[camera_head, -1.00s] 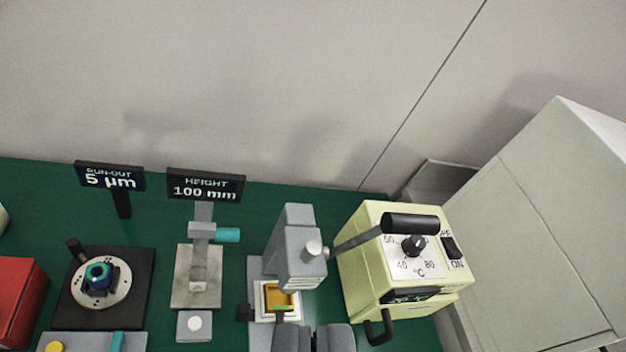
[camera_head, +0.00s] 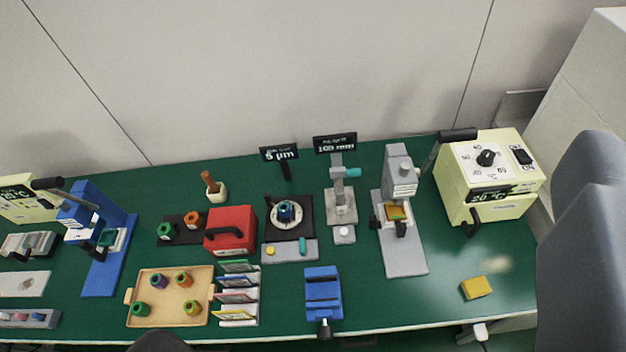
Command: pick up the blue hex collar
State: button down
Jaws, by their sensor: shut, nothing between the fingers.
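A dark blue collar with a teal ring at its top (camera_head: 285,211) sits on the round plate of the run-out gauge (camera_head: 304,228), left of the middle of the bench. It seems to stand upright; its hex shape is too small to make out.
A red box (camera_head: 231,229) stands close left of the gauge, the height stand (camera_head: 341,205) close right. A blue fixture (camera_head: 322,292) is in front. A yellow block (camera_head: 476,288) lies front right. A large grey shape (camera_head: 585,240) fills the right edge.

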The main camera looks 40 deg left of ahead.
aim_at(284, 209)
jog(key=u, duration=1.6)
jog(key=k, duration=0.6)
jog(key=z, duration=0.55)
